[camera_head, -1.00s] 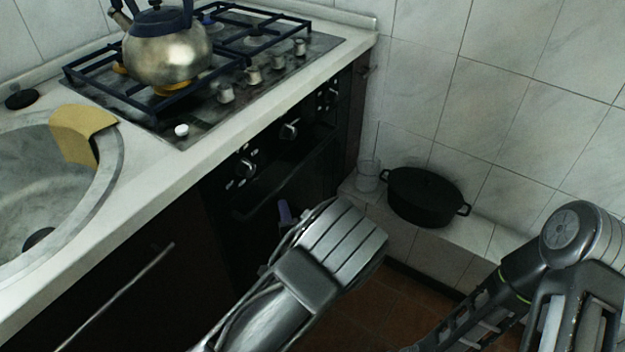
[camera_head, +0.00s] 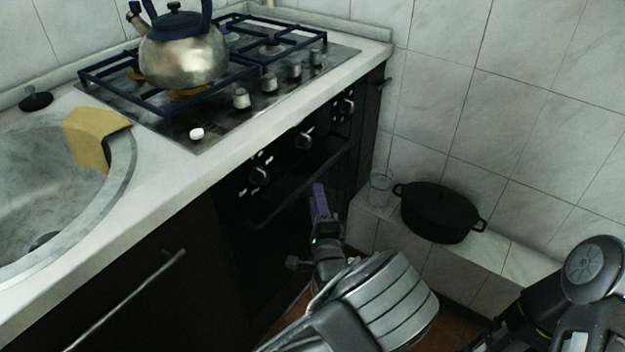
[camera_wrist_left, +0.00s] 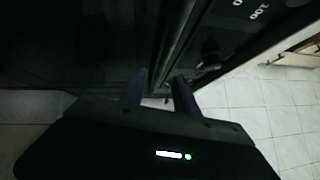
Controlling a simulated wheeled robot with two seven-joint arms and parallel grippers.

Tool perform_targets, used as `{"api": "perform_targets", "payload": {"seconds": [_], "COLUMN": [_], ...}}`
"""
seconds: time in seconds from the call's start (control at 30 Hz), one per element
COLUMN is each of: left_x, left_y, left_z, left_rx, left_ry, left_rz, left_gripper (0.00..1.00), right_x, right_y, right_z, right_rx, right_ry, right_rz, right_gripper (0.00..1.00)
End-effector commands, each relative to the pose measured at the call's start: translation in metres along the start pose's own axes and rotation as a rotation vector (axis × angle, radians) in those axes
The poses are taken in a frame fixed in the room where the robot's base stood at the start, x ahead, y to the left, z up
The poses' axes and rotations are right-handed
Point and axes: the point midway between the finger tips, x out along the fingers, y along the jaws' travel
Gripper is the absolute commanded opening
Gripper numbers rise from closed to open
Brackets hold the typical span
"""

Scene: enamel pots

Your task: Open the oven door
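The black oven door (camera_head: 285,238) is in the counter front below the knobs and looks shut. Its dark bar handle (camera_head: 283,202) runs along the top of the door. My left gripper (camera_head: 320,193) is in front of the door, close to the handle. In the left wrist view my left gripper (camera_wrist_left: 160,88) has its two dark fingers apart, with the long edge of the handle (camera_wrist_left: 176,45) running down toward the gap between them. Contact cannot be told in this dark view. My right arm shows at the lower right, but its gripper is out of view.
A kettle (camera_head: 183,55) stands on the gas hob (camera_head: 235,100) above the oven. A sink (camera_head: 50,190) with a yellow cloth (camera_head: 92,135) is at the left. A black pot (camera_head: 438,212) and a glass (camera_head: 380,188) sit on a tiled ledge right of the oven.

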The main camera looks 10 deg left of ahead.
Motion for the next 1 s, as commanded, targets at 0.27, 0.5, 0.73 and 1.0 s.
{"api": "perform_targets", "payload": {"seconds": [0.27,0.5,0.73,1.0], "left_x": [0.042,0.066,0.069,0.068], "left_y": [0.001,0.001,0.000,0.000], "left_z": [0.001,0.000,0.000,0.000], "left_rx": [-0.002,0.000,0.000,0.000], "left_ry": [-0.002,0.000,0.000,0.000], "left_rz": [-0.001,0.001,0.001,0.001], "left_gripper": [0.36,0.36,0.36,0.19], "right_x": [0.006,0.009,0.009,0.009], "right_y": [0.003,0.004,0.004,0.004], "right_z": [0.000,0.000,0.000,0.000], "right_rx": [0.001,0.001,0.001,0.001], "right_ry": [0.000,0.001,0.001,0.001], "right_rz": [0.000,0.000,0.000,0.000], "right_gripper": [0.36,0.36,0.36,0.36]}}
